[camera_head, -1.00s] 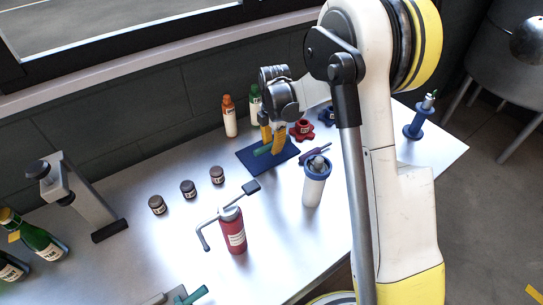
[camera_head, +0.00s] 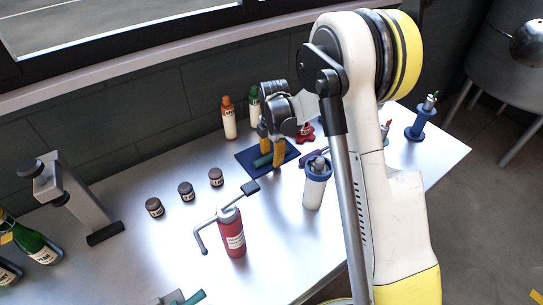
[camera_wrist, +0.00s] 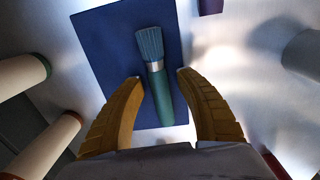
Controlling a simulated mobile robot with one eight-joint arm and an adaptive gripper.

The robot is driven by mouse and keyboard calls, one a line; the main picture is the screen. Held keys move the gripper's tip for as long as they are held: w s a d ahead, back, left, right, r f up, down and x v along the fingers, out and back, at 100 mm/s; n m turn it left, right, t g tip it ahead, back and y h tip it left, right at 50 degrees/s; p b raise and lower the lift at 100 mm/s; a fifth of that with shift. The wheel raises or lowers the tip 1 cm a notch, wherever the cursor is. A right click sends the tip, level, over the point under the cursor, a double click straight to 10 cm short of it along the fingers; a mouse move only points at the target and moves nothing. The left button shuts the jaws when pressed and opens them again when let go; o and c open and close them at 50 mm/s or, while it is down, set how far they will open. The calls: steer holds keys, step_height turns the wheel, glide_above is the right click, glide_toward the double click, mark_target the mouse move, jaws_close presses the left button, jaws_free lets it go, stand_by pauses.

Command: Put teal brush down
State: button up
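The teal brush (camera_wrist: 160,85) lies on the dark blue mat (camera_wrist: 105,50), bristles toward the top of the wrist view. It also shows on the mat (camera_head: 246,158) in the head view, as a teal piece (camera_head: 263,160) partly hidden by my fingers. My gripper (camera_wrist: 159,82) is open, with one yellow finger on each side of the brush handle. Gaps show between both fingers and the handle. In the head view my gripper (camera_head: 271,159) is low over the mat.
Orange-capped (camera_head: 229,119) and green-capped (camera_head: 254,106) bottles stand behind the mat. A red star knob (camera_head: 306,133) and a white blue-rimmed container (camera_head: 315,185) are to its right. Small dark jars (camera_head: 186,191) and a red bottle (camera_head: 232,232) stand to the left and front.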

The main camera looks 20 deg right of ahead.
mark_target(272, 155)
steer(key=s+r+m+t+p, duration=0.1)
steer(key=s+r+m+p, duration=0.15)
steer(key=r, duration=0.75)
steer(key=s+r+m+t+p, duration=0.1)
steer(key=s+r+m, duration=0.25)
steer(key=r, duration=0.75)
steer(key=s+r+m+t, duration=0.2)
steer(key=s+m, duration=0.5)
steer(key=s, duration=0.3)
steer(key=s+r+m+t, duration=0.2)
steer(key=s+m, duration=0.6)
steer(key=s, duration=0.2)
steer(key=shift+s+a+m+t, duration=0.2)
steer(key=shift+s+m+t, duration=0.1)
steer(key=shift+s+t, duration=0.1)
steer(key=shift+f+b, duration=0.85)
steer(key=shift+f, duration=0.15)
